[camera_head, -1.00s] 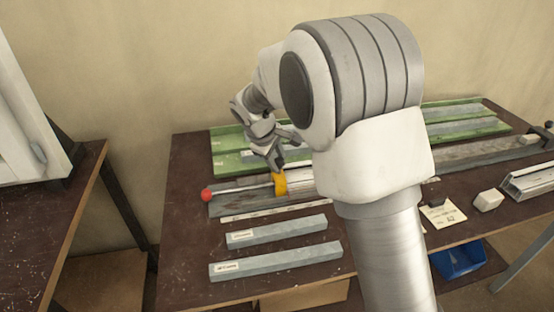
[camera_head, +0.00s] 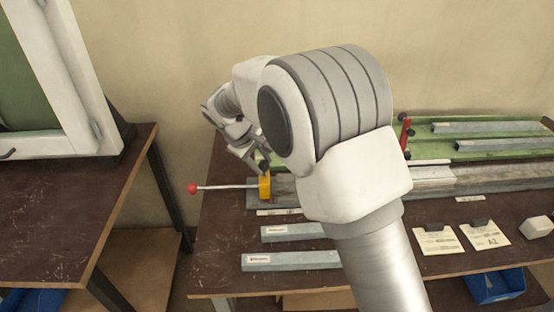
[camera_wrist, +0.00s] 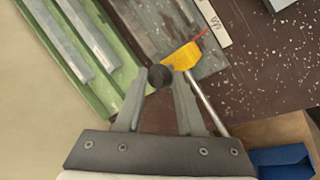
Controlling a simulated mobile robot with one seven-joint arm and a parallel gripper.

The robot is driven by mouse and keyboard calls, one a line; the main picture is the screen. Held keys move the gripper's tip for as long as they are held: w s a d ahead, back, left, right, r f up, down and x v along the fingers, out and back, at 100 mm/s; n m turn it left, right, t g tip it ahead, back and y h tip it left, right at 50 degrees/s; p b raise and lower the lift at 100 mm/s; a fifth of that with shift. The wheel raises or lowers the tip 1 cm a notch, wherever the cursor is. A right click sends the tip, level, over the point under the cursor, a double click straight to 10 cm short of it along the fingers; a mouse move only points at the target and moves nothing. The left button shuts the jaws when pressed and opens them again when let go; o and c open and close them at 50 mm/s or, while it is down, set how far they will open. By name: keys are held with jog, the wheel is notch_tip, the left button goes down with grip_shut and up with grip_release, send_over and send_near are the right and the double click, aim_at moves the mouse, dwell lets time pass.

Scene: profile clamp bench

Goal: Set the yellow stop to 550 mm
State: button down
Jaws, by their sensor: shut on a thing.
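The yellow stop (camera_head: 265,187) sits near the left end of the grey rail (camera_head: 290,187). A thin rod with a red ball (camera_head: 192,188) sticks out from it to the left, past the table's edge. In the wrist view the yellow stop (camera_wrist: 182,56) has a red pointer (camera_wrist: 200,36) beside a white scale strip (camera_wrist: 212,20); its reading is not legible. My gripper (camera_head: 263,166) is at the stop from above. In the wrist view its fingertips (camera_wrist: 159,82) are shut on the stop's dark round knob (camera_wrist: 159,76). My arm hides part of the rail.
Grey bars (camera_head: 290,261) lie in front of the rail. A green rack with bars (camera_head: 480,129) and a red lever (camera_head: 405,132) stand behind it. Paper cards (camera_head: 438,241) and a pale block (camera_head: 537,227) are at the right. Another table (camera_head: 60,200) stands left, across a gap.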

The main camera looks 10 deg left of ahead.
jog(key=shift+a, duration=0.1)
jog(key=c, duration=0.5)
grip_release()
jog(key=p+v, duration=0.2)
jog(key=v, duration=1.5)
jog(key=shift+s+r, duration=0.1)
jog(key=shift+r, duration=0.1)
